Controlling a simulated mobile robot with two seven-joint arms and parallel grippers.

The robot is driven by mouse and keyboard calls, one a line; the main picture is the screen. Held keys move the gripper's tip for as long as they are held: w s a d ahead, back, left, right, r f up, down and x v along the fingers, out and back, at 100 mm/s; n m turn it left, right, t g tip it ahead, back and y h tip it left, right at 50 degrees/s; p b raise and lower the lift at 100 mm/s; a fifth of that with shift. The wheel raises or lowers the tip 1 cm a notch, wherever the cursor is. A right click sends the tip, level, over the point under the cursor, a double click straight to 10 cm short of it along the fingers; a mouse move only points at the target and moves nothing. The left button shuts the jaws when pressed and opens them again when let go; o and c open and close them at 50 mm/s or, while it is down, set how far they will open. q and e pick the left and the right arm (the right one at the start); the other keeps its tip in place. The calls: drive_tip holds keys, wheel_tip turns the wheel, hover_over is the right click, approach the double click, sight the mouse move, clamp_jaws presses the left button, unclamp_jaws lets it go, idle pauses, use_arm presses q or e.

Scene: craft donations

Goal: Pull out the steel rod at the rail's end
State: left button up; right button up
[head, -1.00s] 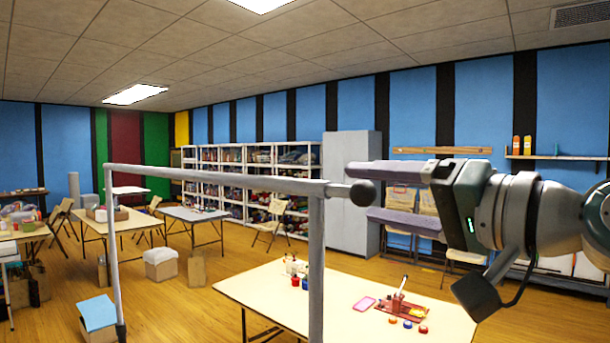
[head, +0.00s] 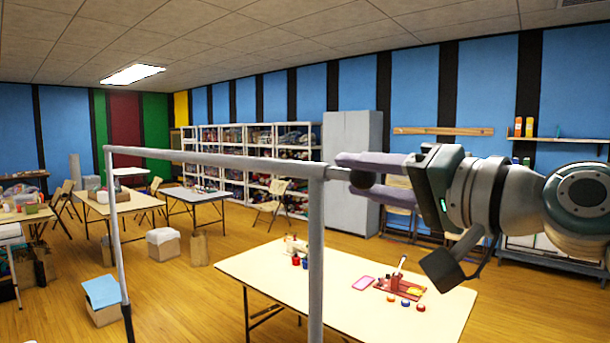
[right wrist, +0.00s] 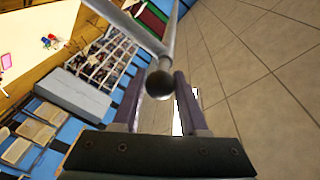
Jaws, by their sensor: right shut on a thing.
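The steel rod (head: 338,174) sticks out to the right from the end of the grey rail (head: 230,160), just past the near post (head: 316,255). It ends in a dark round knob (head: 365,180). My right gripper (head: 355,177) comes in from the right and is shut on the knob, one finger above and one below in the head view. In the right wrist view the knob (right wrist: 159,85) sits between the two finger ends, with the rail (right wrist: 173,35) running away behind it. My left gripper is not in view.
A cream table (head: 345,300) with small craft items stands below the rail's end. A tall grey cabinet (head: 350,140) and white shelves (head: 255,165) stand behind. The rail's far post (head: 113,230) stands at the left. The space around the knob looks free.

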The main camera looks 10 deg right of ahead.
clamp_jaws()
idle(0.8)
